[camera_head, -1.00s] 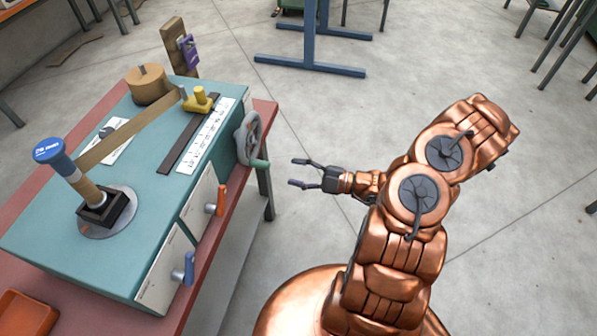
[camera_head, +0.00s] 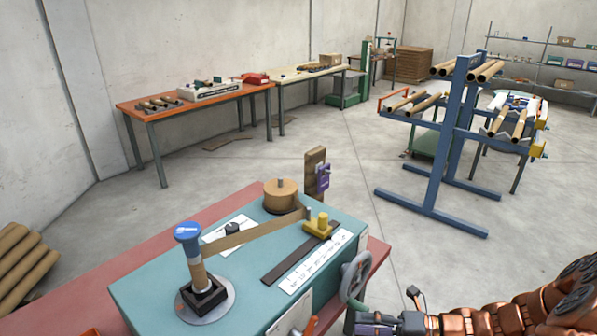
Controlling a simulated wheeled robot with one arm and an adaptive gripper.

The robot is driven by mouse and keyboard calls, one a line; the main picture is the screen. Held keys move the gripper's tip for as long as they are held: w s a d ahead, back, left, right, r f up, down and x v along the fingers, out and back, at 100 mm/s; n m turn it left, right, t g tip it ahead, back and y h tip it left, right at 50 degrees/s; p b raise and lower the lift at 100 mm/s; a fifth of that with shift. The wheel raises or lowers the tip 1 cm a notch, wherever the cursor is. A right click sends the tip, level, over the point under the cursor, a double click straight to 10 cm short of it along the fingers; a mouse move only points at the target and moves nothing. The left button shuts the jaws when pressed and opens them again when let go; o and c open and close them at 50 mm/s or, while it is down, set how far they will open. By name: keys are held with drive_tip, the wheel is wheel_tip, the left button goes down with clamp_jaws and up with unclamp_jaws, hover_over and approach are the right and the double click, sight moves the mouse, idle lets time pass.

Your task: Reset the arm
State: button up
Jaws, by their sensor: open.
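My copper arm (camera_head: 505,318) enters at the bottom right corner, partly cut off by the frame. My gripper (camera_head: 390,308) shows low in the picture with its dark fingers apart and nothing between them. It is just right of the spiral winder's handwheel (camera_head: 357,275); I cannot tell the exact gap. The teal spiral winder (camera_head: 150,290) stands on a red bench. It carries a blue-topped mandrel (camera_head: 188,236) with brown tube on it, a brown roll (camera_head: 281,195) and a strip running between them past a yellow guide (camera_head: 318,226).
A blue rack (camera_head: 440,150) with cardboard tubes stands on the floor beyond my gripper. An orange-topped table (camera_head: 190,108) is along the left wall. Brown tubes (camera_head: 22,265) are stacked at the left edge. Floor between winder and rack is clear.

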drive_tip(key=s+a+r+n+g+h, duration=0.35)
drive_tip(key=s+n, duration=0.35)
drive_tip(key=n, duration=0.3)
drive_tip(key=s+a+r+n+g+h, duration=0.2)
drive_tip(key=s+r+n+g+h, duration=0.15)
drive_tip(key=s+n, duration=0.5)
drive_tip(key=s+d+r+n+h, duration=0.2)
drive_tip(key=s+d+n+h, duration=0.1)
drive_tip(key=n, duration=0.5)
drive_tip(key=s+d+r+n+t+h, duration=0.1)
drive_tip(key=s+d+n+h, duration=0.3)
drive_tip(key=n, duration=0.5)
drive_tip(key=shift+d+r+h, duration=0.4)
drive_tip(key=shift+r+h, duration=0.25)
drive_tip(key=shift+h, duration=0.25)
drive_tip(key=shift+s+d+r+n+t, duration=0.15)
drive_tip(key=shift+d+r+n+t, duration=0.1)
drive_tip(key=shift+d+n+t, duration=0.3)
drive_tip(key=shift+c, duration=0.2)
